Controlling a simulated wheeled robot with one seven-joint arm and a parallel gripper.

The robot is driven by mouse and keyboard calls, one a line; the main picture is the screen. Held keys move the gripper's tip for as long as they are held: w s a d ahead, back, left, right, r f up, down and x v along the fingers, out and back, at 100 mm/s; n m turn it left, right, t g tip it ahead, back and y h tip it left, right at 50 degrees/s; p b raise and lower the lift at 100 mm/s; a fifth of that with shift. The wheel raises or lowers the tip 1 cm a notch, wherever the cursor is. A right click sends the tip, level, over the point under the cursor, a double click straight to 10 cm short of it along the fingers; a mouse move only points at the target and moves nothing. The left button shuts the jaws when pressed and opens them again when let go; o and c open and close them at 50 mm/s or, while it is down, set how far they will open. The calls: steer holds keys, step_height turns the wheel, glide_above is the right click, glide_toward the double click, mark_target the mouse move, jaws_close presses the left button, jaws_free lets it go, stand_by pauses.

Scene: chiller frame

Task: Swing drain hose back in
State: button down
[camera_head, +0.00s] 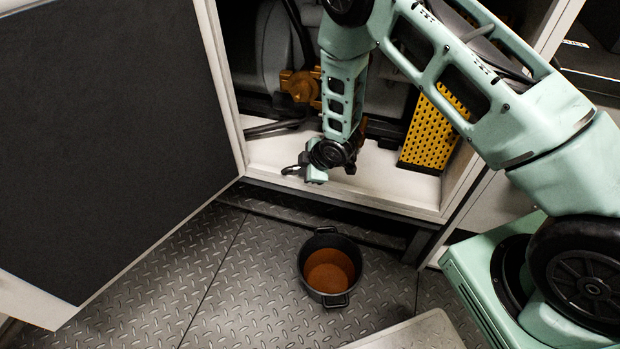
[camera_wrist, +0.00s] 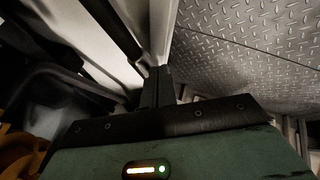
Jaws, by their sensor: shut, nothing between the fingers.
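A black drain hose (camera_head: 272,128) lies low inside the left part of the open cabinet, its end towards the left side wall. In the wrist view a dark curved tube (camera_wrist: 55,76) shows at the left; I cannot tell for certain that it is the same hose. My gripper (camera_head: 291,170) hangs over the front of the pale cabinet floor, in front of and below the hose, apart from it in the head view. Its dark fingers (camera_wrist: 156,86) are together, with nothing between them. My arm hides part of the cabinet behind it.
A black pot (camera_head: 304,274) with brown liquid stands on the diamond-plate floor (camera_head: 200,270) before the cabinet. A large dark door (camera_head: 110,130) stands open at the left. An orange valve (camera_head: 299,86) and a yellow perforated panel (camera_head: 434,128) are inside the cabinet.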

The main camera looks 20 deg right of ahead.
steer(key=w+m, duration=0.1)
steer(key=w+m+h, duration=0.1)
steer(key=w, duration=0.1)
steer(key=w+m+h+b, duration=0.1)
steer(key=w, duration=0.1)
steer(key=shift+w+d+m+t, duration=0.1)
steer(key=shift+d+m+t, duration=0.2)
steer(key=shift+m, duration=0.1)
steer(key=shift+w+d+m+h, duration=0.2)
steer(key=shift+w+m+h, duration=0.05)
steer(key=shift+w+m, duration=0.25)
steer(key=shift+w+d+m+h, duration=0.25)
steer(key=shift+w+m, duration=0.15)
steer(key=shift+w, duration=0.15)
